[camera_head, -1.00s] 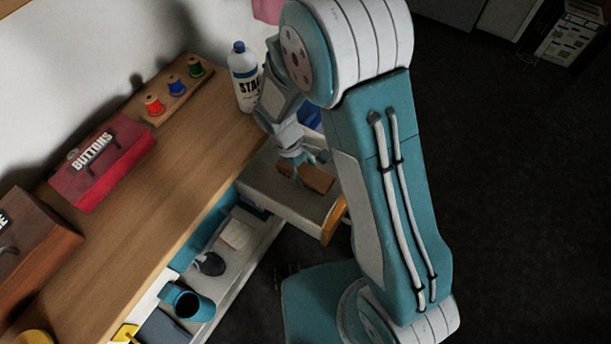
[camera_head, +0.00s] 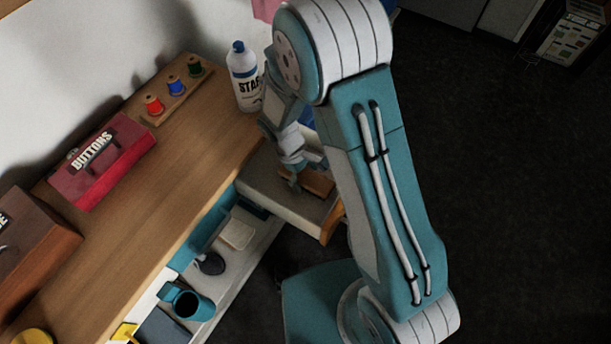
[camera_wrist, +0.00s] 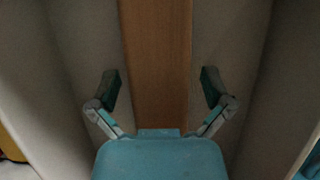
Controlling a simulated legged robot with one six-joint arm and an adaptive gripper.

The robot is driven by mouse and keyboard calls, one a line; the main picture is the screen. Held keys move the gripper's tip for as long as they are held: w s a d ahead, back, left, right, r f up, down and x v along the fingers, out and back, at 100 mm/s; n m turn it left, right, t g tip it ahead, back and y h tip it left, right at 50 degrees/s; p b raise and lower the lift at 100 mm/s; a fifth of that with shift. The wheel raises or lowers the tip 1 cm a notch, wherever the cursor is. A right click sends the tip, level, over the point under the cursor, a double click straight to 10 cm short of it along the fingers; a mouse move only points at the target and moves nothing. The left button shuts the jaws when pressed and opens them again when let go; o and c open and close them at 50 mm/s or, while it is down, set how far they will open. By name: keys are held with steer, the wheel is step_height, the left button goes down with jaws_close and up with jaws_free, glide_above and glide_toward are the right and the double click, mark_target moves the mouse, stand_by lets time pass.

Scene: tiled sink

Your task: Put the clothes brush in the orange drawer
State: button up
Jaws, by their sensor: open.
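The clothes brush (camera_head: 320,183), a brown wooden block, lies in the open drawer with the orange front (camera_head: 332,222). In the wrist view the brush (camera_wrist: 157,50) runs lengthwise between the fingers, against the drawer's pale floor (camera_wrist: 225,40). My gripper (camera_wrist: 160,88) is open, with a finger on each side of the brush and a visible gap to both. In the head view my gripper (camera_head: 295,180) is low over the drawer at the brush's left end. My arm hides part of the drawer's right side. The bristles are not visible.
A white starch bottle (camera_head: 244,76) stands on the wooden counter near the arm. Thread spools (camera_head: 174,87) and a red buttons box (camera_head: 100,160) are further left. Below the counter, an open lower compartment holds a teal mug (camera_head: 190,304). Dark floor lies right.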

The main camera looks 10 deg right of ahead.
steer(key=v, duration=1.2)
steer(key=s+d+r+m+t+y, duration=0.1)
steer(key=s+d+r+m+t, duration=0.1)
steer(key=d+r, duration=0.35)
steer(key=s+d+r+m+t+y, duration=0.1)
steer(key=s+d+r+m+y, duration=0.15)
steer(key=r, duration=0.55)
steer(key=s+d+r+m+t, duration=0.5)
steer(key=s+d+r+m, duration=0.1)
steer(key=s, duration=0.4)
steer(key=shift+v, duration=0.8)
steer(key=shift+a, duration=0.1)
